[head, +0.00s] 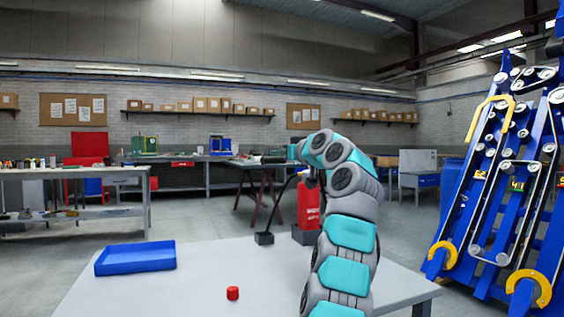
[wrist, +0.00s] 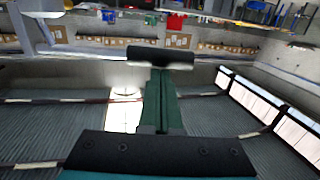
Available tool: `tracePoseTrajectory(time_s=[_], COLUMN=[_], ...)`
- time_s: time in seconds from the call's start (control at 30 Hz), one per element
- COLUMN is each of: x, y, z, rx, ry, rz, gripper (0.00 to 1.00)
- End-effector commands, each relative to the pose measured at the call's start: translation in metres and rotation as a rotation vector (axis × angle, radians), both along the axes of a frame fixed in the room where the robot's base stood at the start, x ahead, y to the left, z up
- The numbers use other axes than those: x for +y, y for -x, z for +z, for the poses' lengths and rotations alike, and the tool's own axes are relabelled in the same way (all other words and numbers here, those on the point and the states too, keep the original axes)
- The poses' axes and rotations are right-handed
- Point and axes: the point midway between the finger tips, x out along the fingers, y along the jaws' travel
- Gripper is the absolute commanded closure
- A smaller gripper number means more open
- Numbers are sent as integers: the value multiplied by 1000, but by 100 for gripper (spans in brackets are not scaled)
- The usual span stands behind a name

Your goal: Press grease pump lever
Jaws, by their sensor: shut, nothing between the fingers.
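The red grease pump (head: 308,206) stands upright on the grey table, partly hidden behind my arm. A black hose runs from it to a small black block (head: 264,238) on its left. Its lever is not clear in the head view. In the wrist view my gripper (wrist: 160,75) has its green fingers together with nothing between them. A short dark bar (wrist: 160,57) lies across the view at the fingertips. I cannot tell whether it is the lever or whether the fingers touch it. In the head view my gripper is hidden behind my arm.
The table (head: 195,285) also bears a blue tray (head: 136,258) at left and a small red cylinder (head: 233,293) near the front. The table between them is clear. A blue machine frame (head: 490,190) with belts stands at right. Workbenches and shelves line the far wall.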

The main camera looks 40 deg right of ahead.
Motion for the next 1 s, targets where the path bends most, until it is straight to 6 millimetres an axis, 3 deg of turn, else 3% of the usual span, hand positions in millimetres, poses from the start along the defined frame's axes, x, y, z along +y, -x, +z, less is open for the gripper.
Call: tracePoseTrajectory(time_s=[0.5, 0.7, 1.0], x=[2, 3, 3], y=[84, 99, 101], z=[5, 6, 7], rx=[-4, -2, -3], ry=[0, 1, 1], rz=[-2, 0, 0], gripper=[100, 100, 100])
